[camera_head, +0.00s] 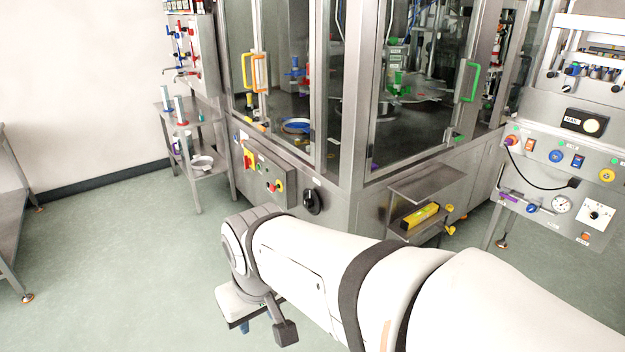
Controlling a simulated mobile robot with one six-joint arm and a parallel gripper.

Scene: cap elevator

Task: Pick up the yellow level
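The yellow level (420,215) is a short yellow bar with dark marks. It lies on a small metal shelf (398,228) low on the machine's front, right of the picture's middle. My white arm reaches across the bottom of the picture from the right, in front of and below the shelf. The end of my arm is at the lower left of the shelf, well apart from the level. A dark part of my gripper (286,332) shows there, pointing down. Its fingers cannot be made out clearly, and I cannot see anything held.
The glass-walled metal machine (352,130) fills the centre, with an upper shelf plate (425,184) above the level. A control panel (565,180) stands at right and a small side table (205,160) at left. The green floor (120,260) is clear at left.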

